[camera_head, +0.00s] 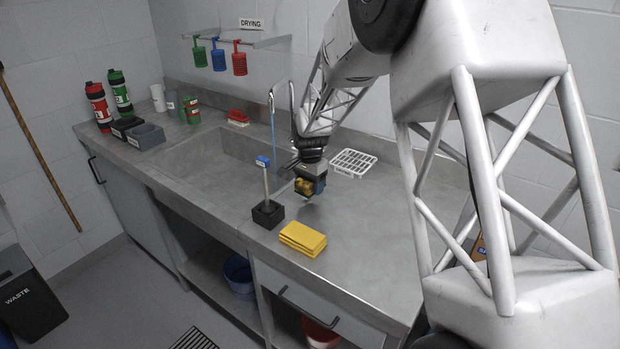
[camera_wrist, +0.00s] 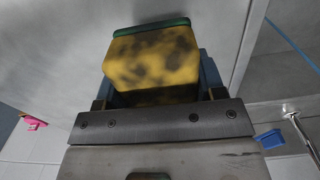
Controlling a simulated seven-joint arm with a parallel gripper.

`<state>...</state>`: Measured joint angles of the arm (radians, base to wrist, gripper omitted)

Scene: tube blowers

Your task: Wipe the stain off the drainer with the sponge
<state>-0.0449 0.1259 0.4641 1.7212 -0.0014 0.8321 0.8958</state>
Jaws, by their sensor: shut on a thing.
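My gripper (camera_head: 311,178) is shut on the sponge (camera_head: 303,187), low over the steel drainer (camera_head: 345,215) to the right of the sink basin. In the wrist view the sponge (camera_wrist: 155,62) is yellow with dark blotches and a green layer along its far edge, held between the fingers of my gripper (camera_wrist: 157,85). I cannot tell whether the sponge touches the steel. I cannot make out a clear stain on the drainer; the area under my gripper is partly hidden and shaded.
A blue-topped brush (camera_head: 263,165) stands in a black holder (camera_head: 268,213) left of my gripper. Folded yellow cloths (camera_head: 303,238) lie at the front edge. A white rack (camera_head: 353,162) lies behind, and the tap (camera_head: 273,115) rises at the back. Open steel lies to the right.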

